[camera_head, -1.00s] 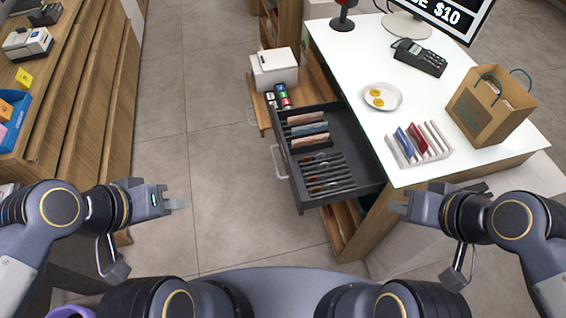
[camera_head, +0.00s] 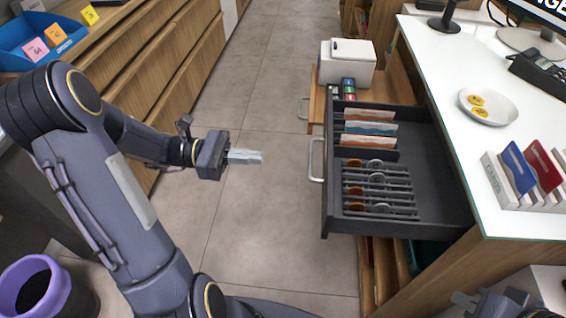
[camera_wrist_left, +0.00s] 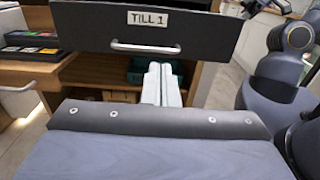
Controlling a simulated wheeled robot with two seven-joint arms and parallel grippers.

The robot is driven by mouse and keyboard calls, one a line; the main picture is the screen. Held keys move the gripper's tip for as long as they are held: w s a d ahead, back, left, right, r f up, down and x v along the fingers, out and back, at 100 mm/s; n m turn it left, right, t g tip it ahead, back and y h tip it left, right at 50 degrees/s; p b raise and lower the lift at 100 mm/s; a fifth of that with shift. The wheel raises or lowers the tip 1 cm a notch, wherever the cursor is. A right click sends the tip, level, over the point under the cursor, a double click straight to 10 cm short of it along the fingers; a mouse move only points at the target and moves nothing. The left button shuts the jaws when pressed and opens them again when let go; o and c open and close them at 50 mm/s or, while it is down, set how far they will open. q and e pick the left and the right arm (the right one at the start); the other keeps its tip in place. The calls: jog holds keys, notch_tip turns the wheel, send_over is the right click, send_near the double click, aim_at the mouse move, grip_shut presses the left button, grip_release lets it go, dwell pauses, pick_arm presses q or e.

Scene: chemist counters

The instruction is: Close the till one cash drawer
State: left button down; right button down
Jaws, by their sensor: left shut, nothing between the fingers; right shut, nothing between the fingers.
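The till one cash drawer (camera_head: 440,195) is a dark grey drawer pulled out from the white-topped counter, with banknotes (camera_head: 370,129) and rows of coins inside. Its metal handle (camera_head: 316,160) faces left. In the left wrist view the drawer front (camera_wrist_left: 85,22) carries a "TILL 1" label (camera_wrist_left: 155,18) above the handle (camera_wrist_left: 147,47). My left gripper (camera_head: 258,157) is shut and empty, left of the handle with a gap of floor between. Its fingers (camera_wrist_left: 162,85) show below the handle in the wrist view. My right gripper (camera_head: 462,298) is shut and empty at the bottom right, partly cut off.
The counter top (camera_head: 450,140) holds a coin plate (camera_head: 488,107) and a card rack (camera_head: 500,185). Wooden cabinets line the left. The floor (camera_head: 265,215) between is clear.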

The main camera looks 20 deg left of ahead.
aim_at(420, 179)
pick_arm(q)
jog(key=b+x, duration=0.1)
jog(key=x, duration=1.2)
jog(key=shift+d, duration=0.15)
jog(key=shift+d, duration=0.25)
jog(key=b+x, duration=0.3)
jog(key=x, duration=2)
jog(key=shift+w+d+f+b, duration=0.1)
jog(key=shift+d+b, duration=0.1)
jog(key=shift+b, duration=0.15)
jog(key=shift+d, duration=0.15)
